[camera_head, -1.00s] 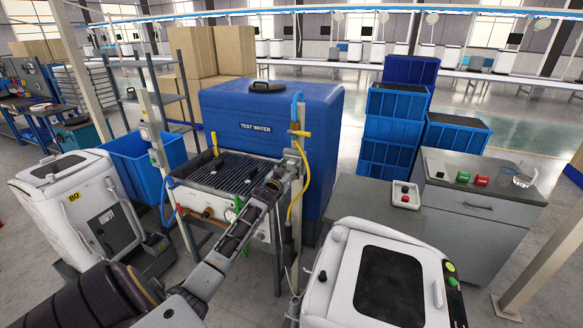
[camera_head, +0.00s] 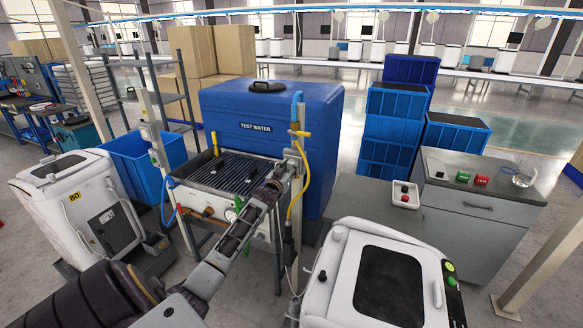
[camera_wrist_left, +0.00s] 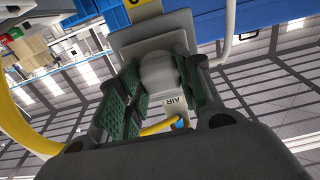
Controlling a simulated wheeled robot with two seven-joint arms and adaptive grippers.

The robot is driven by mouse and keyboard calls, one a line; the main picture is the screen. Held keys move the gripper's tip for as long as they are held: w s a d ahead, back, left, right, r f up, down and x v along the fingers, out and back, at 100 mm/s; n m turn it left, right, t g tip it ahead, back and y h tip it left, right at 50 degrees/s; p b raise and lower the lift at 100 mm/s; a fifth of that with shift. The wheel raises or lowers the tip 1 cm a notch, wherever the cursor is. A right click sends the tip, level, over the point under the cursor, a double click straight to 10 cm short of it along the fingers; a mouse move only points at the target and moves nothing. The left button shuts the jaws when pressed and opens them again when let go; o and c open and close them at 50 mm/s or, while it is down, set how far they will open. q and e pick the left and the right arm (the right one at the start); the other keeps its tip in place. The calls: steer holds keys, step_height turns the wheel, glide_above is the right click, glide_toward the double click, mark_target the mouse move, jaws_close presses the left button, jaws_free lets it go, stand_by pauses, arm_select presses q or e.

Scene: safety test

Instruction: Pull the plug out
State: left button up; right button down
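My left arm comes in from the lower left, and its gripper (camera_head: 283,174) is at the upright post on the right of the test stand. In the left wrist view the gripper's green-padded fingers (camera_wrist_left: 158,92) lie on both sides of a pale grey rounded piece (camera_wrist_left: 157,70), which looks like the plug. It sits against a grey plate or box. The fingertips are very close to its sides; I cannot tell whether they press on it. A label reading AIR (camera_wrist_left: 172,102) shows between the fingers. The plug is hidden in the head view. My right gripper is not in view.
A yellow hose (camera_head: 297,200) hangs beside the post, close to my left gripper. The blue TEST WATER tank (camera_head: 318,118) stands behind the stand (camera_head: 235,172). White machines stand at left (camera_head: 75,205) and front right (camera_head: 345,275). A grey cabinet (camera_head: 475,215) is at right.

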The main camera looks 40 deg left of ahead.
arm_select(q)
jaws_close()
steer(key=shift+s, duration=0.2)
steer(key=shift+s+d+p, duration=0.2)
steer(key=shift+s+p, duration=0.25)
steer(key=shift+p, duration=0.1)
steer(key=shift+s+d+r, duration=0.1)
steer(key=shift+s, duration=0.15)
steer(key=shift+s+d+p, duration=0.1)
steer(key=shift+s+p, duration=0.2)
steer(key=shift+p, duration=0.2)
steer(key=shift+p+v, duration=1.3)
steer(key=shift+v, duration=0.4)
